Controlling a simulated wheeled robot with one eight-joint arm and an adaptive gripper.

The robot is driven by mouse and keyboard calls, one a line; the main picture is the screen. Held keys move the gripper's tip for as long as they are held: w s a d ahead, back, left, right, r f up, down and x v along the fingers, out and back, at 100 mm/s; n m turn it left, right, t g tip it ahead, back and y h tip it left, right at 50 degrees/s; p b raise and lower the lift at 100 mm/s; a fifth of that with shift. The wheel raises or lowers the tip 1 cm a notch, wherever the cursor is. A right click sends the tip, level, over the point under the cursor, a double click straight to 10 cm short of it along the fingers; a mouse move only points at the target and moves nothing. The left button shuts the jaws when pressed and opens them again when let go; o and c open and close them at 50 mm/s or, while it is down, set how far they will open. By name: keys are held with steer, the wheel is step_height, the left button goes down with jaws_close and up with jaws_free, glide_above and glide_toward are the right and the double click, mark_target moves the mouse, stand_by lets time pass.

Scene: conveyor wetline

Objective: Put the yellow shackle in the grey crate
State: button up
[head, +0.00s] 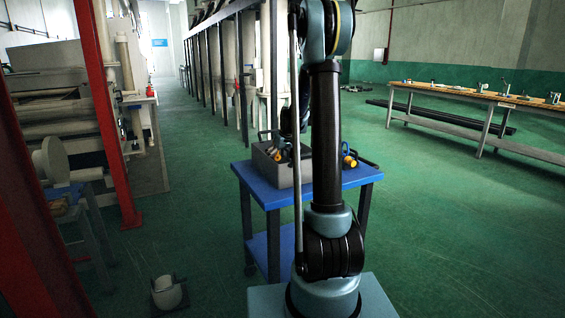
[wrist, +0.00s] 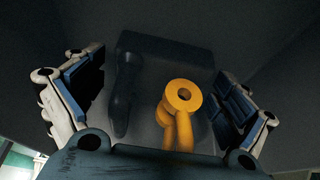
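The yellow shackle (wrist: 183,97) lies on the floor inside the grey crate; the crate's dark walls (wrist: 265,40) surround it in the wrist view. My gripper (wrist: 163,98) is open, with one blue-padded finger on each side of the shackle and clear gaps to it. In the head view, the grey crate (head: 290,178) stands on the blue cart, partly hidden by my arm. A small yellow part (head: 278,155) shows at its opening; I cannot tell whether that is the shackle. The shackle's lower end is hidden behind my gripper's body.
The blue cart (head: 262,190) stands in front of me. A black and yellow item (head: 349,160) lies on its right side. A red post (head: 108,110) stands at left, and a long bench (head: 480,97) at right. The green floor between is open.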

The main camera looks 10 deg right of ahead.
steer(key=v, duration=1.2)
steer(key=shift+s, duration=0.1)
stand_by(0.4)
